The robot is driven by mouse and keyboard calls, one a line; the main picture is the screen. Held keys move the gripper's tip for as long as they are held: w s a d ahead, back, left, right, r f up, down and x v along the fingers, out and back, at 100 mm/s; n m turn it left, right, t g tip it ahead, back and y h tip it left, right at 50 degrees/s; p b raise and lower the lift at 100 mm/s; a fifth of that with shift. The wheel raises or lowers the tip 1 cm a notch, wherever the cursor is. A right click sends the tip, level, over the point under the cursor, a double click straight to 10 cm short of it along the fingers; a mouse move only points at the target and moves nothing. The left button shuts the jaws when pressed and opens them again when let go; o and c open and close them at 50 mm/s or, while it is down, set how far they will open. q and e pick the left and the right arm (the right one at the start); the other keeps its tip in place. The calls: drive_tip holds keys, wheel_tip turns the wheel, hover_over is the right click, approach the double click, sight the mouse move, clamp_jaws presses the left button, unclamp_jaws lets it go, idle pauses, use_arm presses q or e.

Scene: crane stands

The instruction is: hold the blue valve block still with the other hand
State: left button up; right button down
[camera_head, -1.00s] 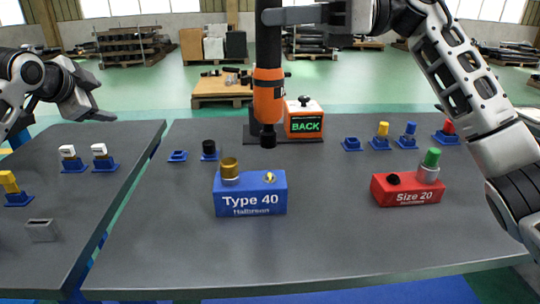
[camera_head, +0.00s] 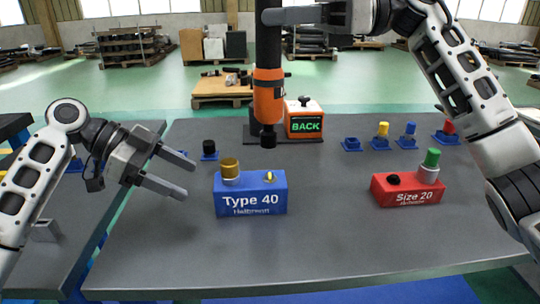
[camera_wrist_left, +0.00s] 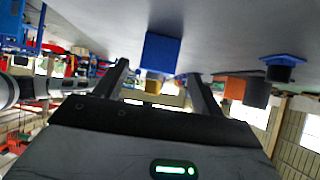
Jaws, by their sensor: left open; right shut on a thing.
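The blue valve block (camera_head: 250,205), marked Type 40, sits upright on the grey table. A brass cylinder (camera_head: 230,170) and a small brass fitting (camera_head: 270,177) are on its top. My left gripper (camera_head: 190,180) is open and empty just left of the block, fingers pointing at it and apart from it. In the left wrist view the block (camera_wrist_left: 160,50) shows beyond and between the open fingers (camera_wrist_left: 159,72). My right gripper (camera_head: 272,15), at the top, is shut on the black upper shaft of the hanging orange tool (camera_head: 268,95). The tool's black tip hangs behind the block.
A red Size 20 block (camera_head: 405,192) stands to the right. An orange box reading BACK (camera_head: 305,124) stands behind. Small blue holders with caps line the back, including a black cap (camera_head: 209,146). The front table (camera_head: 300,250) is clear.

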sight(216, 193)
use_arm(q)
drive_tip(key=shift+x, duration=4)
drive_tip(key=c, duration=1)
